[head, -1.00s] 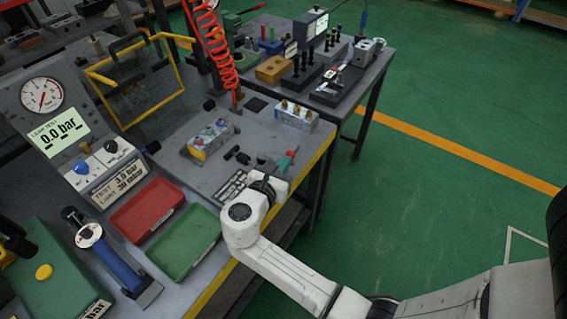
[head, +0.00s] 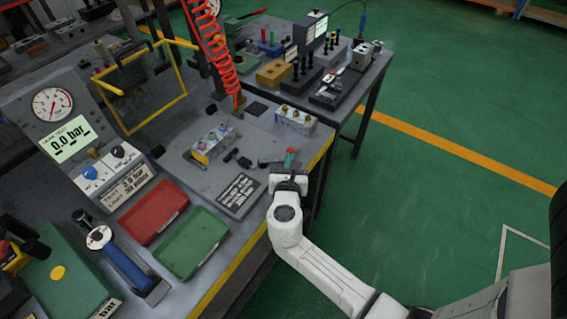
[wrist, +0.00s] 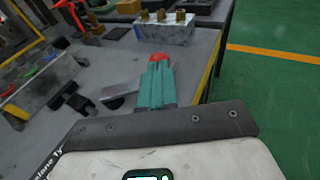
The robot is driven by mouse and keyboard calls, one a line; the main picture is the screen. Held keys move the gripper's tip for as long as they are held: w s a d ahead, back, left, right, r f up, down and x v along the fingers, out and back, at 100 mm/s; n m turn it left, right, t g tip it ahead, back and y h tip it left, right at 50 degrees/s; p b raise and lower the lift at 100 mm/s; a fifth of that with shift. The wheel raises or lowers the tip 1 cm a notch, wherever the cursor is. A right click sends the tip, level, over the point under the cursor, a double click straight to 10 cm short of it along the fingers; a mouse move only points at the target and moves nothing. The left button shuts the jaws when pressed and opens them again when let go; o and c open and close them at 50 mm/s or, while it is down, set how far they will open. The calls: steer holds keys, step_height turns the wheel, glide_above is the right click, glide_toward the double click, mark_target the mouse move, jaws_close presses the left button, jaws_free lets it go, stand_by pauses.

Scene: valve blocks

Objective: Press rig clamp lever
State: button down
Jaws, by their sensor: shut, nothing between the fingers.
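My gripper (wrist: 155,88) shows in the wrist view with its teal fingers shut and empty. A red knob (wrist: 158,57), seemingly the clamp lever's end, shows right at the fingertips; I cannot tell whether they touch. In the head view my gripper (head: 291,158) is over the bench's front right edge, with the knob largely hidden by it. A grey metal bar (wrist: 120,89) lies left of the fingers, and dark clamp parts (wrist: 78,102) are farther left. These dark parts also show in the head view (head: 243,161). The lever's shaft is not clearly visible.
A valve block with coloured knobs (head: 213,144) stands behind and left of the clamp. A block with brass fittings (head: 295,117) stands beyond my gripper. A red tray (head: 153,211) and a green tray (head: 190,243) lie left. A coiled red hose (head: 212,55) hangs behind.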

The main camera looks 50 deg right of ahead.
mark_target(293, 150)
steer(key=d+n+t+y, duration=0.2)
steer(key=t, duration=0.1)
steer(key=shift+w+d+n, duration=0.15)
steer(key=shift+w+n, duration=0.15)
steer(key=shift+n, duration=0.1)
steer(key=shift+w+d+y, duration=0.3)
steer(key=shift+w+d, duration=1)
steer(key=shift+d, duration=0.1)
steer(key=shift+w+d, duration=0.4)
steer(key=shift+w, duration=0.35)
